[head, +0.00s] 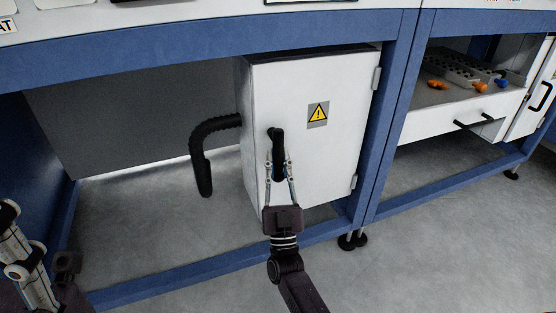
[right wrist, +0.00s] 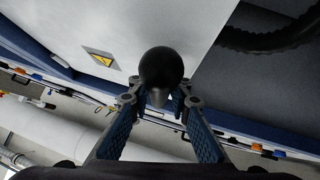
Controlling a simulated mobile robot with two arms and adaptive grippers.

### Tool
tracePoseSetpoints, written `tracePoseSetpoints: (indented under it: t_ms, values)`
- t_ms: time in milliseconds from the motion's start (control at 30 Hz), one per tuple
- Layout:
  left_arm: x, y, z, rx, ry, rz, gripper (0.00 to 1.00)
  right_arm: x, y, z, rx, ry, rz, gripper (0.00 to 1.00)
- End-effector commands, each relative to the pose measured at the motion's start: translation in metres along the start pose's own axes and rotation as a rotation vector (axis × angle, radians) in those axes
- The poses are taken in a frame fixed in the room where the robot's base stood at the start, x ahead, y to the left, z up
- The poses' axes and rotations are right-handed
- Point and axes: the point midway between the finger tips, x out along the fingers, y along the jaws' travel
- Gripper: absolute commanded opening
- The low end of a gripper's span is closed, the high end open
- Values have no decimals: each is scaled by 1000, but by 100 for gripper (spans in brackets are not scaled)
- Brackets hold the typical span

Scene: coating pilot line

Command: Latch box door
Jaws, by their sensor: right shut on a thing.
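The white box (head: 247,150) hangs under the blue-framed bench. Its door (head: 330,165) has a yellow warning label (head: 318,114) and hinges at the right edge. The door looks flush with the box, but I cannot tell whether it is fully closed. A black latch handle (head: 276,135) points down near the door's left edge. My right gripper (head: 278,164) is shut on the handle from below and in front. In the right wrist view, the handle's rounded black end (right wrist: 162,67) shows between the fingers. Part of my left arm shows at lower left; its finger state is unclear.
A black corrugated hose (head: 204,160) bends down from the box's left side. The blue frame post (head: 383,130) stands right of the door, and a lower rail (head: 190,272) runs in front. An open drawer (head: 450,122) holds orange and blue parts. Floor left of the box is clear.

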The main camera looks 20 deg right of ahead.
Motion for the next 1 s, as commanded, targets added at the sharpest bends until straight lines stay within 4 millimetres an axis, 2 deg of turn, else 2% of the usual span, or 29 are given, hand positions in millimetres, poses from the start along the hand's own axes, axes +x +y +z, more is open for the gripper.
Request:
tracePoseSetpoints:
  t_ms: [100, 133, 267, 533, 667, 767, 1000]
  values:
    - [0, 0, 0, 0, 0, 1, 49, -1, -1, 1, 5, -3, 0, 0]
    - [0, 0, 0, 0, 0, 1, 49, -1, -1, 1, 5, -3, 0, 21]
    - [0, 0, 0, 0, 2, 2, 49, 0, -1, 0, 4, -2, -1, 35]
    - [3, 0, -1, 3, 11, 9, 49, 0, 0, 0, 2, -1, -1, 36]
    - [2, 0, -1, 2, 10, 8, 49, -9, -1, 1, 1, -3, -1, 36]
    - [2, 0, -1, 2, 9, 7, 49, -24, -1, 1, 1, -5, -2, 36]
    - [2, 0, -1, 1, 8, 5, 49, -76, -1, 1, 1, -6, -2, 36]
